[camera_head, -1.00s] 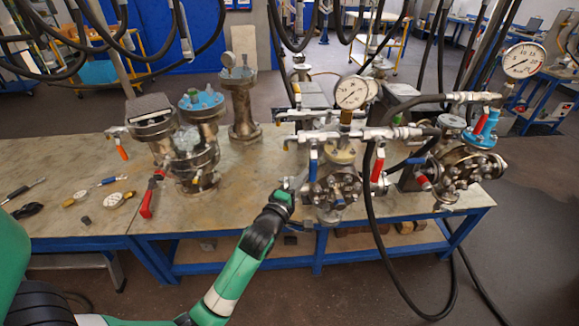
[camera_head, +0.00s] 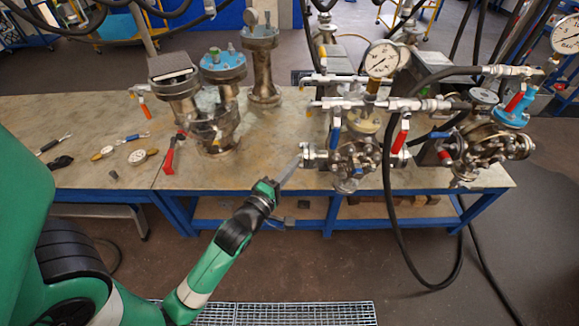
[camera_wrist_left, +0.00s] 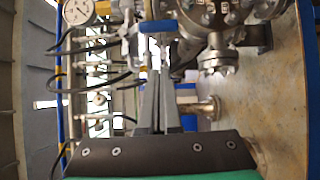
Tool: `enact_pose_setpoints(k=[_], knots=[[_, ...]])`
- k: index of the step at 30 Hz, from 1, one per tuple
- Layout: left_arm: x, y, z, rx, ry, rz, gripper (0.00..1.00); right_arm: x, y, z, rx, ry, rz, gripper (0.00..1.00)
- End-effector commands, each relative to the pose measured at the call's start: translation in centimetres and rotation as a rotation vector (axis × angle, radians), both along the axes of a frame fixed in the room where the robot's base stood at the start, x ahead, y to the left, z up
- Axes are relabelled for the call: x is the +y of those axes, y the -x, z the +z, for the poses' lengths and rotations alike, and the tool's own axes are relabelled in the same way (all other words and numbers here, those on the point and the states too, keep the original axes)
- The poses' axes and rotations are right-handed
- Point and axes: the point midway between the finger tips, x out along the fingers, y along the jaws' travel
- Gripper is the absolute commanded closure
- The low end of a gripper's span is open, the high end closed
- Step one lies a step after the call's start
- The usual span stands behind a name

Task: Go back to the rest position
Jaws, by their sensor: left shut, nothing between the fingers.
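My left gripper (camera_head: 292,172) is shut and empty, on a green and black arm that comes in from the lower left. It points up and right over the front edge of the workbench (camera_head: 270,160), close to the left side flange of a gauge-topped vessel (camera_head: 352,158). I cannot tell whether its tip touches that flange. The left wrist view shows its grey fingers (camera_wrist_left: 160,100) together, with a blue-handled valve (camera_wrist_left: 158,26) and metal flanges (camera_wrist_left: 219,62) beyond them. My right gripper is not in view.
A second hosed vessel (camera_head: 485,145) stands at the right of the bench. Flanged vessels (camera_head: 215,130) stand at the left, one with a red lever (camera_head: 170,155). Small tools (camera_head: 137,157) lie at the far left. Black hoses (camera_head: 400,240) hang in front of the bench. The floor before it is open.

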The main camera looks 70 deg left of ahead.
Motion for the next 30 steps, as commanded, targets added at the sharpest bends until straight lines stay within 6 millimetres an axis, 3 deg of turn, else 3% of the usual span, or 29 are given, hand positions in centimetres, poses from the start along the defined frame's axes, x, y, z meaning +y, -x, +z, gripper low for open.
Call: enact_pose_setpoints(k=[14, 17, 19, 23, 27, 30], knots=[[-0.6, 0.7, 0.0, -0.001, -0.001, -0.001, 1.00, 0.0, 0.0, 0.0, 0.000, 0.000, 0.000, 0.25], [-1.2, 0.1, 0.3, -0.005, -0.003, -0.022, 1.00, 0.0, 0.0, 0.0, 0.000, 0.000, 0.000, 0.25], [-2.1, -1.4, 1.9, -0.040, -0.023, -0.057, 1.00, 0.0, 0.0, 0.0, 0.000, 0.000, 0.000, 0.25], [-5.1, -5.7, 8.9, -0.186, -0.088, -0.160, 1.00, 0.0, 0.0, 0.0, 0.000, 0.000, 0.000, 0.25], [-10.6, -9.2, 19.7, -0.397, -0.165, -0.299, 1.00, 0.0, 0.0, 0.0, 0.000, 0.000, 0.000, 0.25], [-15.1, -9.8, 27.5, -0.496, -0.294, -0.364, 1.00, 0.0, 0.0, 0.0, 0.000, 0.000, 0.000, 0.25]])
